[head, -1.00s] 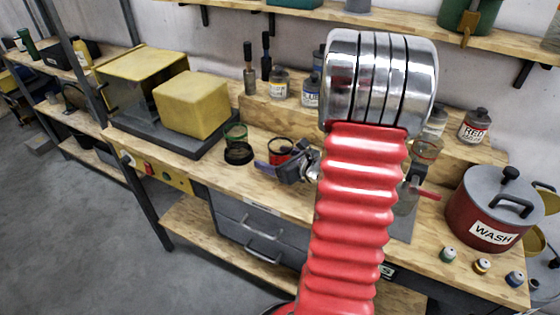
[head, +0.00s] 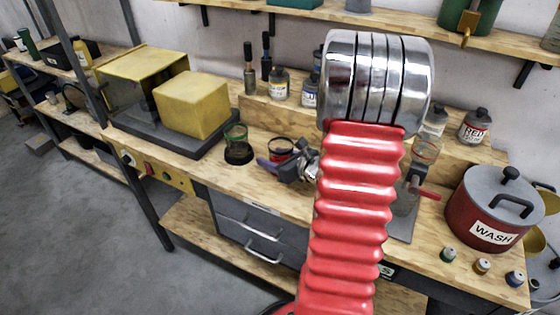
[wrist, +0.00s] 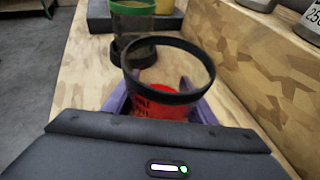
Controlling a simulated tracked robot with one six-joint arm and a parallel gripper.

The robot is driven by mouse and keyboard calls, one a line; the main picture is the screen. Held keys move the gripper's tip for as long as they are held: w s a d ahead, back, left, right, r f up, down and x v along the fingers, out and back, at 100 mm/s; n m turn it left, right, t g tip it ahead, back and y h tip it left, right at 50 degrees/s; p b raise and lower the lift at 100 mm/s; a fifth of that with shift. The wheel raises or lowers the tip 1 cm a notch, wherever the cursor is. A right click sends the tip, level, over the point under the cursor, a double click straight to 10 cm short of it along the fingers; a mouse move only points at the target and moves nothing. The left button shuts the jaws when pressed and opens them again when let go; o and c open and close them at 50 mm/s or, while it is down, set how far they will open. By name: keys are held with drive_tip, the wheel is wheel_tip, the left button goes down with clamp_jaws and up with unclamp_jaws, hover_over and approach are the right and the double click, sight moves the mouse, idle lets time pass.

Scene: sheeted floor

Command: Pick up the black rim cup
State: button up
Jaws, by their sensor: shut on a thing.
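The black rim cup (wrist: 165,92) is clear-sided with a black rim and red in its lower part. In the wrist view it stands between the purple fingers of my gripper (wrist: 160,102), which are shut on it. In the head view the cup (head: 281,150) is at the bench's middle, just beyond my gripper (head: 276,166). Its lower part is hidden by the fingers, and I cannot tell whether it touches the bench.
A green-rimmed clear cup (head: 236,133) with a dark round base stands close by, left in the head view. A yellow block (head: 192,103) is behind it. Bottles (head: 279,84) line the raised shelf. A red WASH pot (head: 490,215) stands right.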

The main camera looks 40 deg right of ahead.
drive_tip(key=c, duration=0.6)
drive_tip(key=shift+o, duration=0.2)
drive_tip(key=shift+r, duration=0.2)
wheel_tip(320, 180, up, 10)
drive_tip(key=shift+f, duration=0.15)
idle(0.9)
